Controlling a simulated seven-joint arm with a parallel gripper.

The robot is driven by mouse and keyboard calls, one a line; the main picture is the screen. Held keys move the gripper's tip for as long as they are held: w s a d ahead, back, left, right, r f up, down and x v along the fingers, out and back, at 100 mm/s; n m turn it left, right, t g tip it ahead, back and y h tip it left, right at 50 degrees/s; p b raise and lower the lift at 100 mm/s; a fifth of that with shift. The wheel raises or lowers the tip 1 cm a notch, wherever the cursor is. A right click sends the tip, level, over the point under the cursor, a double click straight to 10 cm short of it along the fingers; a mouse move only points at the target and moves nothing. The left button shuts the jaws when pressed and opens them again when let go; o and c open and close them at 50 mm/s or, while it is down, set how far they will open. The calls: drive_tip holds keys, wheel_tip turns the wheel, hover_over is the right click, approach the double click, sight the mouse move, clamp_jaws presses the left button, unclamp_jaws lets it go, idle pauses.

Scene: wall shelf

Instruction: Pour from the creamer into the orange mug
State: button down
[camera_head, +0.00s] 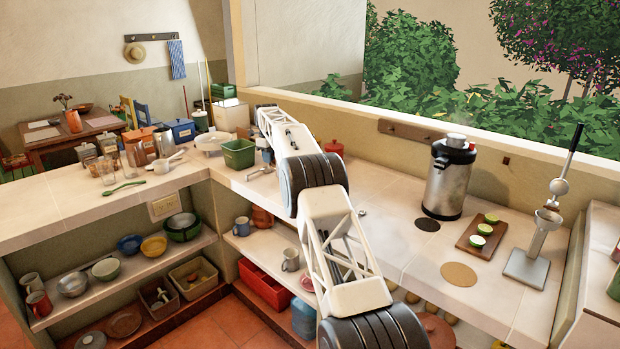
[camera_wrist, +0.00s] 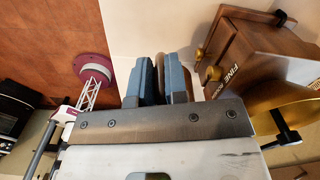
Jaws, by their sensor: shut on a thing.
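I cannot pick out the creamer for certain. A small white vessel with a handle (camera_head: 163,164) stands on the left counter. An orange-brown mug-like thing (camera_head: 262,217) on the lower shelf may be the orange mug.
A green bin (camera_head: 239,154) and a white bowl (camera_head: 211,141) stand by the counter corner. A brass-and-wood grinder (camera_wrist: 255,75) is close right of my fingers.

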drive_tip(key=shift+w+a+f+m, duration=0.1)
drive_tip(key=shift+a+f+m, duration=0.15)
drive_tip(key=shift+f, duration=0.55)
drive_tip(key=shift+w+a+f+m, duration=0.1)
drive_tip(key=shift+f+m, duration=0.15)
drive_tip(key=shift+f, duration=0.55)
drive_tip(key=shift+s, duration=0.1)
drive_tip(key=shift+s+d+r+t+y, duration=0.35)
drive_tip(key=shift+d+r+y, duration=0.2)
drive_tip(key=shift+r, duration=0.2)
drive_tip(key=shift+s+d+r+t+y, duration=0.35)
drive_tip(key=shift+d+r+y, duration=0.2)
drive_tip(key=shift+r, duration=0.25)
drive_tip(key=shift+s+d+r+t+y, duration=0.35)
drive_tip(key=shift+d+r+y, duration=0.2)
drive_tip(key=shift+r, duration=0.2)
drive_tip(key=shift+s+d+r+t+y, duration=0.3)
drive_tip(key=shift+d+r+t+y, duration=0.15)
drive_tip(key=shift+r+y, duration=0.25)
drive_tip(key=shift+s+d+r+t+y, duration=0.55)
drive_tip(key=shift+d+r+y, duration=0.2)
drive_tip(key=shift+d, duration=0.15)
drive_tip(key=shift+s+d+r+t+y+p, duration=0.2)
drive_tip(key=shift+s+d+r+t+y, duration=0.2)
drive_tip(key=shift+r+y, duration=0.2)
drive_tip(key=shift+s+d+r+t+y+p, duration=0.15)
drive_tip(key=shift+d+r+t+y+p, duration=0.1)
drive_tip(key=shift+d+r+y, duration=0.3)
idle(1.2)
